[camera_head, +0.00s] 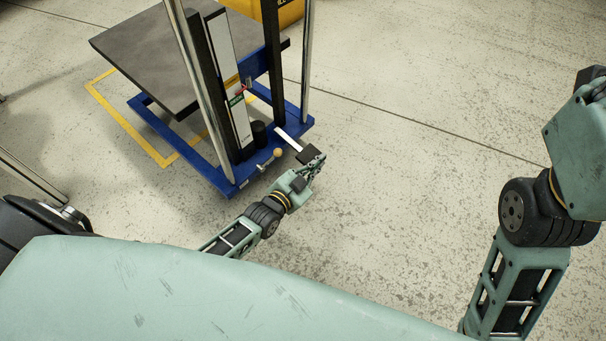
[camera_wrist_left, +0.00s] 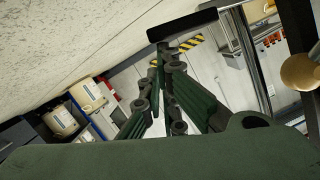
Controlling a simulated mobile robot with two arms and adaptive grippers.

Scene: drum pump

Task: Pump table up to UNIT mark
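The lift table has a grey top (camera_head: 150,55) and a blue base (camera_head: 222,178). Its mast carries a white scale (camera_head: 222,60) with a green mark (camera_head: 236,100) and a small red pointer just above it; the lettering is too small to read. A black pedal pad (camera_head: 307,153) sits on a silver lever (camera_head: 287,139) at the base's front right. My left gripper (camera_head: 318,164) is at the pedal. In the left wrist view its fingers (camera_wrist_left: 165,62) meet at the tips, just short of the black pad (camera_wrist_left: 183,25), with nothing visible between them.
A beige ball knob (camera_head: 277,152) on a short lever stands left of the pedal; it also shows in the left wrist view (camera_wrist_left: 300,72). A yellow floor outline (camera_head: 128,128) lies under the table. A yellow container (camera_head: 285,12) stands behind. The floor to the right is clear.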

